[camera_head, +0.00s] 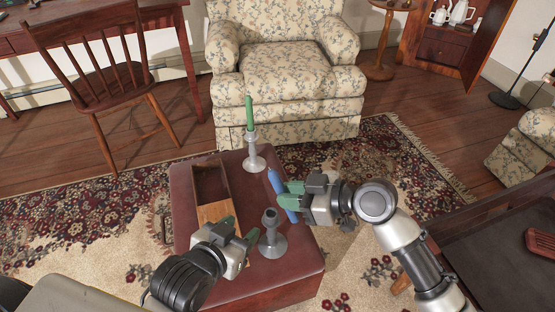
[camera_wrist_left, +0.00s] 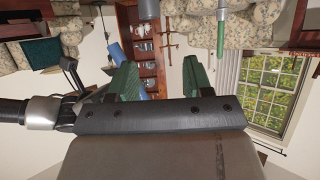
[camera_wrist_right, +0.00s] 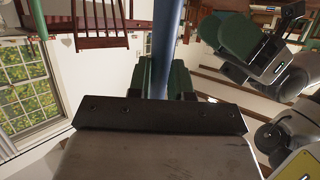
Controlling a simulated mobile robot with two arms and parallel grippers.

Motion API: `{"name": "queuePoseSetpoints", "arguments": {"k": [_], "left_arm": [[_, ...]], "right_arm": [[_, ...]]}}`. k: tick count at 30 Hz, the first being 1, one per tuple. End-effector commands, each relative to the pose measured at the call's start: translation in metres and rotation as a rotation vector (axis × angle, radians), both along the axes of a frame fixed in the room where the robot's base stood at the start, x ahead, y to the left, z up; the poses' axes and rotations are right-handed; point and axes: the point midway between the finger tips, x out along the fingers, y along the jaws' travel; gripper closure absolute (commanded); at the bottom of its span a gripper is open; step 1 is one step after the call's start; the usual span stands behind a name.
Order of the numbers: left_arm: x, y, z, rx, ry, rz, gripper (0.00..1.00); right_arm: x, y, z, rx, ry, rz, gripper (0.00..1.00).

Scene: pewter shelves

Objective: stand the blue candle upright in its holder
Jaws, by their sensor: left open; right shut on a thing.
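The blue candle (camera_head: 273,181) is held in my right gripper (camera_head: 289,195), whose green fingers are shut on it. It leans in the head view, upper end to the left, lower end right of the empty holder's top. It also shows between the fingers in the right wrist view (camera_wrist_right: 163,45). The empty grey holder (camera_head: 273,242) stands upright near the table's front. My left gripper (camera_head: 240,230) is open just left of this holder; contact cannot be told. Its fingers show empty in the left wrist view (camera_wrist_left: 160,78).
A green candle (camera_head: 250,115) stands in a second grey holder (camera_head: 255,158) at the back of the dark red table (camera_head: 300,268). An open wooden box (camera_head: 211,182) lies on the table's left. A floral armchair (camera_head: 285,85) is behind. The table's right front is clear.

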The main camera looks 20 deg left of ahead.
Motion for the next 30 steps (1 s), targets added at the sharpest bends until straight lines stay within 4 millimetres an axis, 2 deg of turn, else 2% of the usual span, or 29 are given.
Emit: {"name": "queuePoseSetpoints", "arguments": {"k": [1,3,9,12,17,30], "left_arm": [[-0.011,0.006,-0.004,0.026,0.114,0.008,0.50],[-0.029,0.013,-0.019,0.061,0.268,0.020,0.50],[-0.073,0.029,-0.040,0.129,0.582,0.043,0.50],[-0.086,0.033,-0.044,0.145,0.660,0.049,0.50],[-0.091,0.035,-0.047,0.152,0.696,0.051,0.50],[-0.086,0.033,-0.047,0.146,0.665,0.049,0.50]], "right_arm": [[0.001,0.011,0.015,0.085,0.010,0.012,1.00],[0.004,0.021,0.024,0.175,0.001,0.007,1.00],[0.013,0.031,0.037,0.325,-0.030,-0.076,1.00],[0.017,0.032,0.038,0.353,-0.043,-0.109,1.00],[0.018,0.032,0.037,0.364,-0.053,-0.125,1.00],[0.018,0.032,0.036,0.362,-0.055,-0.123,1.00]]}}
